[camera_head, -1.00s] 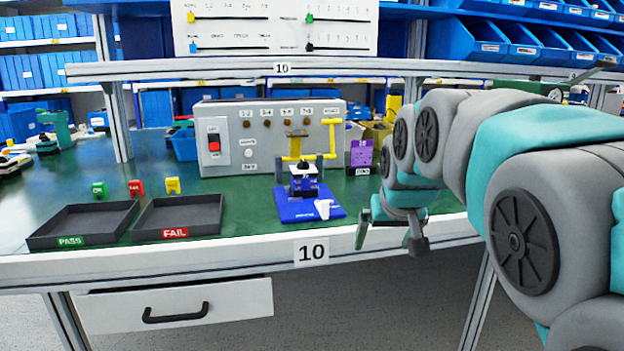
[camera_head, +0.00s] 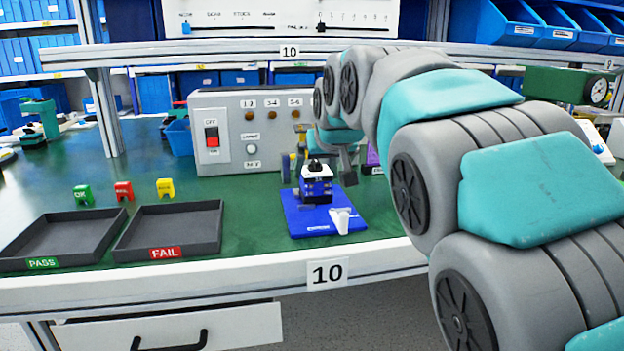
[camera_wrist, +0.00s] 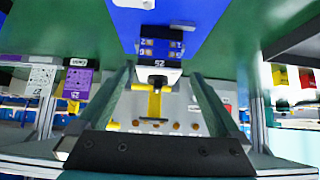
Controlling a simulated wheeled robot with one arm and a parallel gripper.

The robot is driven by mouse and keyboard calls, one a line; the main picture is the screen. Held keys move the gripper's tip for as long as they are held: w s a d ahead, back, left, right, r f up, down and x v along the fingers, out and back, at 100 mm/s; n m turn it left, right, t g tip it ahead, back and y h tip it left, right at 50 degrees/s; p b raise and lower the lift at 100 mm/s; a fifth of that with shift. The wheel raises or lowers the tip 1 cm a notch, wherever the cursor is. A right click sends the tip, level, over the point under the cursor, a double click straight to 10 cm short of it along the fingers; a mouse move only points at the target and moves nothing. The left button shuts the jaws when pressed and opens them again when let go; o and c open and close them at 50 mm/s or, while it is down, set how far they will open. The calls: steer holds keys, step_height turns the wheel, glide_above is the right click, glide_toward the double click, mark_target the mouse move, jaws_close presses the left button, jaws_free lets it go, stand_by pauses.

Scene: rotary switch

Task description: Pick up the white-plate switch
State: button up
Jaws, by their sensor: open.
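The switch (camera_head: 317,184) is a small blue, white and dark block with a black knob on top. It stands upright on a blue base (camera_head: 298,222) on the green bench. In the wrist view the switch (camera_wrist: 160,50) shows its white plate (camera_wrist: 158,73) and dark knob, with the base behind it. My gripper (camera_wrist: 162,76) is open, with one finger to each side of the switch in that view.
A white loose part (camera_head: 340,220) lies on the base's front right. A grey test box (camera_head: 230,165) with a red switch stands behind. PASS tray (camera_head: 38,262) and FAIL tray (camera_head: 165,252) lie left. A purple card (camera_wrist: 75,85) shows in the wrist view.

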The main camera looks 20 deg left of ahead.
mark_target(315, 182)
steer(key=shift+x, duration=1.2)
steer(key=p+x, duration=0.1)
steer(key=x, duration=0.4)
steer(key=shift+w+f, duration=0.25)
steer(key=shift+r, duration=0.1)
steer(key=c, duration=1.4)
